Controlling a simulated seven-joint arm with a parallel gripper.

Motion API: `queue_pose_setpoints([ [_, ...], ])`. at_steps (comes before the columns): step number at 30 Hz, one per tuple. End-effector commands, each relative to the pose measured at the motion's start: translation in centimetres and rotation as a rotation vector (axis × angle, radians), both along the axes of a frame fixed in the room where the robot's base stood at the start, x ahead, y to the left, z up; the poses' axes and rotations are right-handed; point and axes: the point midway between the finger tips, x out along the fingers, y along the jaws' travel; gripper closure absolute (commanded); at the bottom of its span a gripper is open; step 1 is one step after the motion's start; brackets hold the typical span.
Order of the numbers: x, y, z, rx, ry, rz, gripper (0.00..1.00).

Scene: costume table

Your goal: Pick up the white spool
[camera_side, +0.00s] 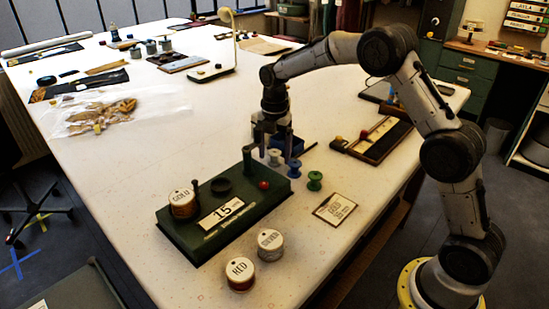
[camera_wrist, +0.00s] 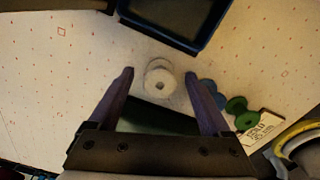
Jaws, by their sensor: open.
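The white spool (camera_side: 274,158) stands on the pale table, behind the dark green box and left of the blue and green spools. In the wrist view the white spool (camera_wrist: 151,84) shows from above, between my two fingertips. My gripper (camera_side: 275,150) points down with its fingers apart and empty. In the wrist view my gripper (camera_wrist: 159,74) has a finger on each side of the spool, with a visible gap on both sides. I cannot tell exactly how high the fingertips are above the table.
A blue spool (camera_side: 294,168) and a green spool (camera_side: 315,181) stand close by on the right. A blue tray (camera_wrist: 205,42) lies just behind the white spool. The dark green box (camera_side: 246,216) is in front. A labelled card (camera_side: 335,208) lies at right.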

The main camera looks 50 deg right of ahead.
Motion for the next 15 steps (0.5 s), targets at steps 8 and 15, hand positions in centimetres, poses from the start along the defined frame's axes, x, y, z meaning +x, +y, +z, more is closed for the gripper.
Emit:
queue_pose_setpoints([
  [8, -0.01, 0.02, -0.06, 0.0, 0.0, 0.0, 0.29],
  [15, -0.01, 0.02, -0.04, 0.0, 0.0, 0.0, 0.72],
])
